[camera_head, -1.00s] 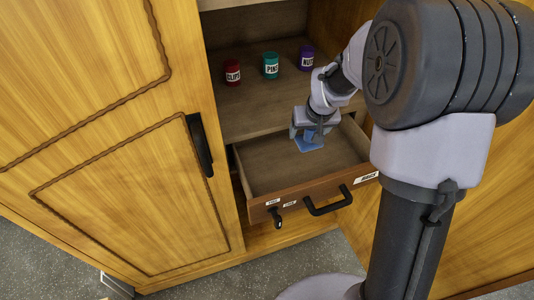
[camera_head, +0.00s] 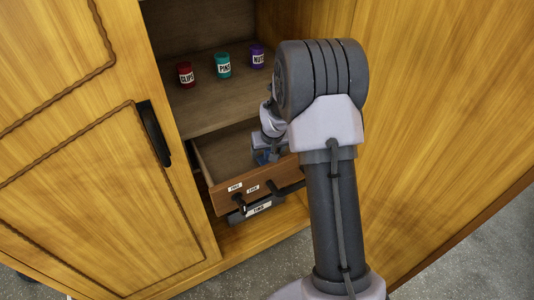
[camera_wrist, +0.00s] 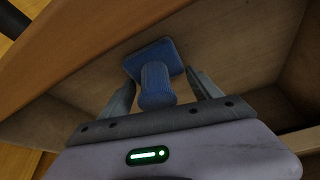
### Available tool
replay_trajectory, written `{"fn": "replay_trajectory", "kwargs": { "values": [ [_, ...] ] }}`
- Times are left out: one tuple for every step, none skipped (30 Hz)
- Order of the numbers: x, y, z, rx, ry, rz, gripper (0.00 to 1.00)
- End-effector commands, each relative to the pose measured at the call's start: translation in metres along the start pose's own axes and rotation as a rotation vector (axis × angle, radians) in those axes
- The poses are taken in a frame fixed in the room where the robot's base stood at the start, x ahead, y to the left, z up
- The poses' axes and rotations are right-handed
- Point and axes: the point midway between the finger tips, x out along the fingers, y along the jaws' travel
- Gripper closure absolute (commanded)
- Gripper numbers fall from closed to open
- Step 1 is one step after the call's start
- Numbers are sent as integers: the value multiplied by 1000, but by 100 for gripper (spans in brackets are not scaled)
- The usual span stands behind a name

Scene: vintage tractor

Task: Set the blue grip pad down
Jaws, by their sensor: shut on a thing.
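The blue grip pad (camera_head: 261,158) is a flat square plate with a ribbed round stem. In the wrist view, the plate (camera_wrist: 150,56) faces the drawer's wooden inside, and the stem (camera_wrist: 157,87) lies between my fingers. My gripper (camera_wrist: 161,78) is shut on the pad. In the head view, my gripper (camera_head: 266,149) is at the right part of the open drawer (camera_head: 222,152), with the pad partly hidden by my arm. I cannot tell whether the plate touches the drawer floor.
Red (camera_head: 185,75), teal (camera_head: 223,65) and purple (camera_head: 257,56) labelled tins stand on the shelf (camera_head: 205,105) above. A dark labelled object (camera_head: 256,209) is below the drawer front. A closed cabinet door (camera_head: 75,190) is at left. The drawer's left inside looks clear.

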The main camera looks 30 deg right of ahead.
Motion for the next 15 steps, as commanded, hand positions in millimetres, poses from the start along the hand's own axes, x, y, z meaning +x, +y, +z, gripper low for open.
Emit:
{"fn": "replay_trajectory", "kwargs": {
  "values": [
    [0,0,0,0,0,0,70],
    [1,0,0,0,0,0,70],
    [3,0,1,0,0,0,70],
    [4,0,2,0,0,0,70],
    [3,0,2,0,0,0,24],
    [3,0,1,0,0,0,16],
    [2,0,1,0,0,0,10],
    [2,0,1,0,0,0,6],
    [2,0,1,0,0,0,6],
    [2,0,1,0,0,0,6],
    [2,0,1,0,0,0,6],
    [2,0,1,0,0,0,6],
    [2,0,1,0,0,0,6],
    [2,0,1,0,0,0,6],
    [2,0,1,0,0,0,6]
  ]
}}
